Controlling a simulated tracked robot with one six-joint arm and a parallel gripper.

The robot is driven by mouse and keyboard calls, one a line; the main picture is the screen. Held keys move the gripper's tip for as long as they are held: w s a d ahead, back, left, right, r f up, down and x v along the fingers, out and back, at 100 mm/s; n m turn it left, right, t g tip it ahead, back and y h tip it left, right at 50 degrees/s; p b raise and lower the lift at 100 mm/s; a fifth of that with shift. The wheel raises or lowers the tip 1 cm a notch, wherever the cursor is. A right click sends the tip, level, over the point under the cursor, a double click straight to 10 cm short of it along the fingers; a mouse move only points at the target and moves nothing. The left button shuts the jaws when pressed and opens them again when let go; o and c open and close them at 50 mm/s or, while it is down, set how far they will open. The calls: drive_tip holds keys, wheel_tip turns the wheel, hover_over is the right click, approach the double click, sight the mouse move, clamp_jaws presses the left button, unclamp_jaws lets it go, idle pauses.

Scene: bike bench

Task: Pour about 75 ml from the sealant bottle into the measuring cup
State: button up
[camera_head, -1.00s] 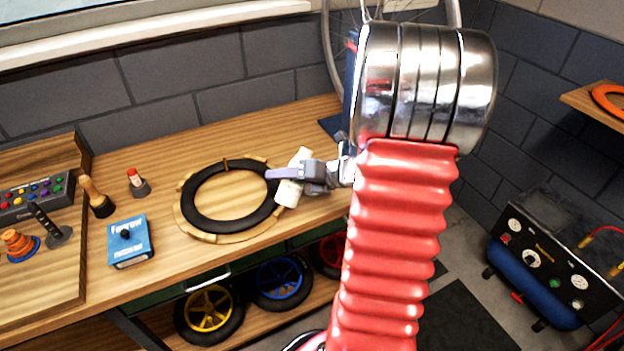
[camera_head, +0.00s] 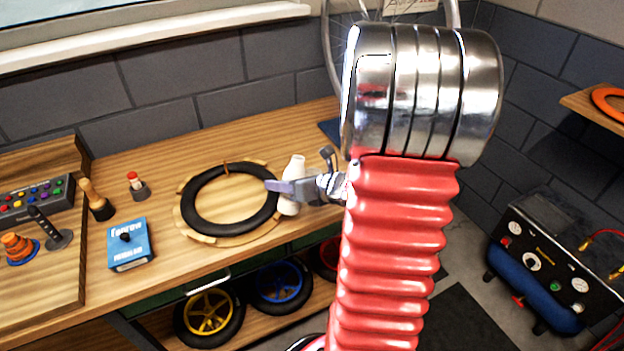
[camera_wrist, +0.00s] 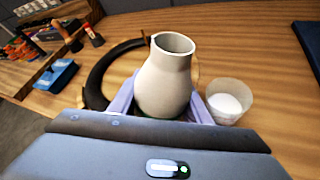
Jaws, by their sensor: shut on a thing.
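The sealant bottle (camera_wrist: 165,85) is pale, with a round body and an open neck, and stands nearly upright between my gripper's fingers in the wrist view. It also shows as a white shape in the head view (camera_head: 293,180). My gripper (camera_wrist: 160,108) is shut on the bottle's body; in the head view my gripper (camera_head: 285,188) is beside the black tyre. The measuring cup (camera_wrist: 246,90) is translucent and stands on the bench to the right of the bottle, apart from it. White liquid (camera_wrist: 225,104) shows inside it; its level cannot be read. The cup is not visible in the head view.
A black tyre (camera_head: 190,208) lies on the bench just left of the bottle. A blue box (camera_head: 129,245), a small red-topped bottle (camera_head: 137,184) and a wooden-handled tool (camera_head: 95,198) are farther left. Bare bench lies behind the cup in the wrist view.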

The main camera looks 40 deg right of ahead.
drive_tip(key=shift+a+r+n+h+b, duration=0.25)
drive_tip(key=shift+r+n+h+b, duration=0.15)
drive_tip(key=shift+r+n+h, duration=0.3)
drive_tip(key=shift+t, duration=0.3)
drive_tip(key=shift+a+n+h+b, duration=0.1)
drive_tip(key=shift+n+h+b, duration=0.3)
drive_tip(key=shift+n, duration=0.3)
